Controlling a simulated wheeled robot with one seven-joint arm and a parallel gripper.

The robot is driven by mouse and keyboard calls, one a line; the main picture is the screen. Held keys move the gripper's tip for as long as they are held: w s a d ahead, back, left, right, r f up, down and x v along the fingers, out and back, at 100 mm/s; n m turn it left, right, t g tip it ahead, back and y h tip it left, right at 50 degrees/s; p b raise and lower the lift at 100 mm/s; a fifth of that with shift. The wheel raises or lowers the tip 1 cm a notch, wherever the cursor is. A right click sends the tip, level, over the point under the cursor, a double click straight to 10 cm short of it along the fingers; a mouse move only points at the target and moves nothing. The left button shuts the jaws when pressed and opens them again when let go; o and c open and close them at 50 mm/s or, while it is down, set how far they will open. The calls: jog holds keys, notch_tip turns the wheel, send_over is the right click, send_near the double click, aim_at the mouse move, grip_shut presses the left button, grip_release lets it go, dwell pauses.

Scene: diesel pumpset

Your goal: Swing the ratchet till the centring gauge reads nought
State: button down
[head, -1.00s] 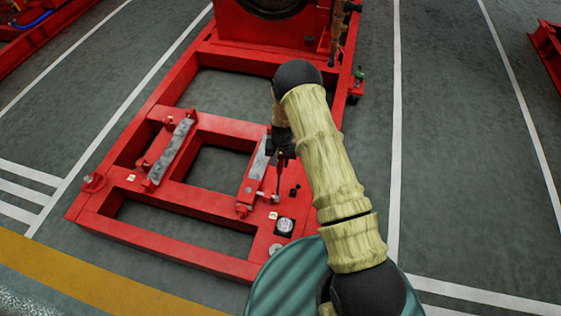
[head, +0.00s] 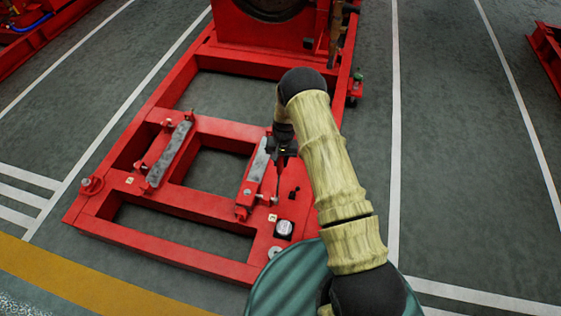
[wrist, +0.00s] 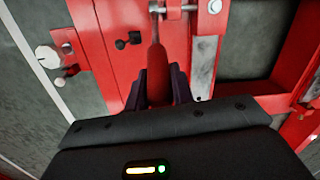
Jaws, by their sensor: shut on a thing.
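The ratchet (wrist: 157,72) has a red handle and a thin shaft that runs up to a bolt in the wrist view. In the head view it shows as a thin dark bar (head: 278,180) beside the right-hand mount on the red frame. My gripper (wrist: 160,88) is shut on the handle, with a dark finger on each side. It also shows in the head view (head: 283,152), above the frame's right side. A small square gauge (head: 284,228) with a pale face sits on the frame's near right part. Its reading is too small to make out.
The red base frame (head: 180,207) has open bays and a grey-topped mount (head: 170,153) on the left. A small black fitting (head: 294,192) stands right of the ratchet. A large red machine (head: 270,40) stands at the back.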

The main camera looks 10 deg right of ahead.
jog(key=c, duration=1.2)
grip_release()
jog(key=shift+r, duration=0.1)
notch_tip(320, 180, up, 17)
jog(key=w+d+p, duration=0.1)
jog(key=p, duration=0.3)
jog(key=shift+w+d, duration=0.1)
jog(key=shift+w, duration=0.05)
